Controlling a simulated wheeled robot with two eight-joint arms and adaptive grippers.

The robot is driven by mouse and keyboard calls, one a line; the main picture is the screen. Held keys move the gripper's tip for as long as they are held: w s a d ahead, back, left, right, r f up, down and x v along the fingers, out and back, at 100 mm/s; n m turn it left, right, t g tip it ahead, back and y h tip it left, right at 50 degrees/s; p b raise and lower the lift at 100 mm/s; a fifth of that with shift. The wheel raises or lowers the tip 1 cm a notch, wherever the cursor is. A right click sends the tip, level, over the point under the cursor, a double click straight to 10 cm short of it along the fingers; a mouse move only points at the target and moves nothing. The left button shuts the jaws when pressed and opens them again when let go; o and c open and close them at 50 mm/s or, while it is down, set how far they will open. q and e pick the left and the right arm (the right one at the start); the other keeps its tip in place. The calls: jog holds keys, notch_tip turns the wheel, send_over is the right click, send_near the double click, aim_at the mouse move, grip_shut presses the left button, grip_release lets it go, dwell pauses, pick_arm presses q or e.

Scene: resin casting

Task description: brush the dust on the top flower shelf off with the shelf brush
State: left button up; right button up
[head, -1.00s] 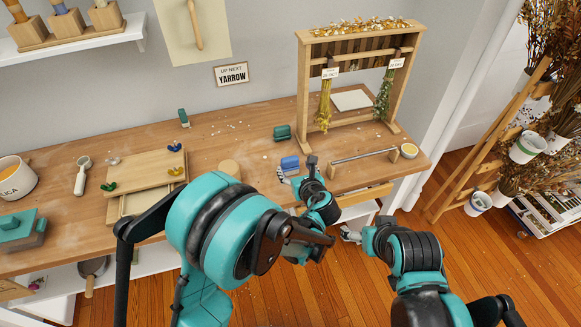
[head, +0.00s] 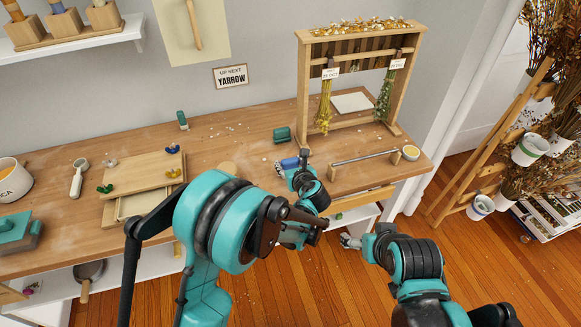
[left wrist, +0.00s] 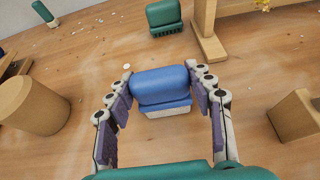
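A blue brush (head: 289,163) with pale bristles lies on the wooden workbench; it shows between my left fingers in the left wrist view (left wrist: 160,84). My left gripper (head: 300,163) is low over the bench. Its fingers (left wrist: 158,88) are spread, one on each side of the brush; I cannot tell whether they touch it. A green brush (head: 282,135) stands behind, also in the left wrist view (left wrist: 164,17). The wooden flower rack (head: 302,90) has pale and yellow bits along its top board. My right gripper (head: 350,241) is low beyond the bench front, its fingers small and unclear.
A round wooden block (left wrist: 33,105) lies left of my left fingers. A metal bar on wooden blocks (head: 365,156) and a small yellow bowl (head: 410,153) are to the right. Bunches of flowers hang in the rack. A plant stand (head: 465,160) is at the far right.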

aim_at(290, 160)
pick_arm(q)
jog(key=shift+c, duration=1.3)
jog(key=shift+r, duration=0.1)
jog(key=shift+r+p, duration=0.9)
jog(key=shift+r, duration=0.5)
